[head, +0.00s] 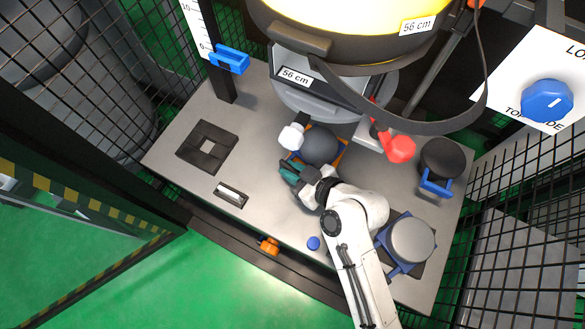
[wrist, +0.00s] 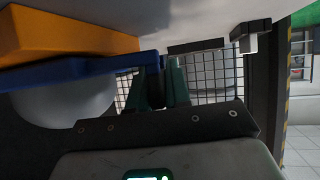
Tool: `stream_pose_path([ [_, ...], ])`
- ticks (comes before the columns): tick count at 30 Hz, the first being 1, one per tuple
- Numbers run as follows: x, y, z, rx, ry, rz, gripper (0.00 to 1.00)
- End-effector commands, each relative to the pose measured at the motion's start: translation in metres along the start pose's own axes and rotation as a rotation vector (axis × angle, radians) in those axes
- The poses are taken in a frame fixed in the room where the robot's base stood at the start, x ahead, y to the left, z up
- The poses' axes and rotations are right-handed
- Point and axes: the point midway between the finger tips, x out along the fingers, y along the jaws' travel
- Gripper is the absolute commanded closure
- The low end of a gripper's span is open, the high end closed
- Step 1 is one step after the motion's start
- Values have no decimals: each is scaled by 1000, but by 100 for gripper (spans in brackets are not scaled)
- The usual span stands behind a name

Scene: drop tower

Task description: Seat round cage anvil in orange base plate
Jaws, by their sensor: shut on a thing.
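The round cage anvil is a dark grey rounded body (head: 320,146) with blue framing, at the middle of the bench in the head view. The orange base plate (head: 342,158) shows as a thin edge around and beneath it. In the wrist view the orange plate (wrist: 70,35) is at upper left, close along the anvil's blue bar (wrist: 80,70), with the grey rounded body (wrist: 65,105) beside it. My gripper (head: 290,172) is at the anvil's left front; its green jaws (wrist: 163,85) are shut on the blue bar's end. Whether the anvil is fully seated cannot be told.
A black cylinder with a blue handle (head: 440,160) and a grey cylinder in a blue frame (head: 410,240) stand right. A red knob (head: 400,148) and a white-tipped part (head: 291,136) are near the anvil. The yellow-lit drop weight (head: 350,20) hangs above. A dark square pad (head: 207,147) lies left.

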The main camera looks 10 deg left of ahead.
Motion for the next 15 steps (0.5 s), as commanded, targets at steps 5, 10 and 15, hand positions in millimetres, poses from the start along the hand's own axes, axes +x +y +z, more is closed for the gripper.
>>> stream_pose_path([
  [5,0,2,-3,-6,7,5,100],
  [10,0,2,-2,-6,7,5,100],
  [15,0,2,-2,-6,7,4,77],
])
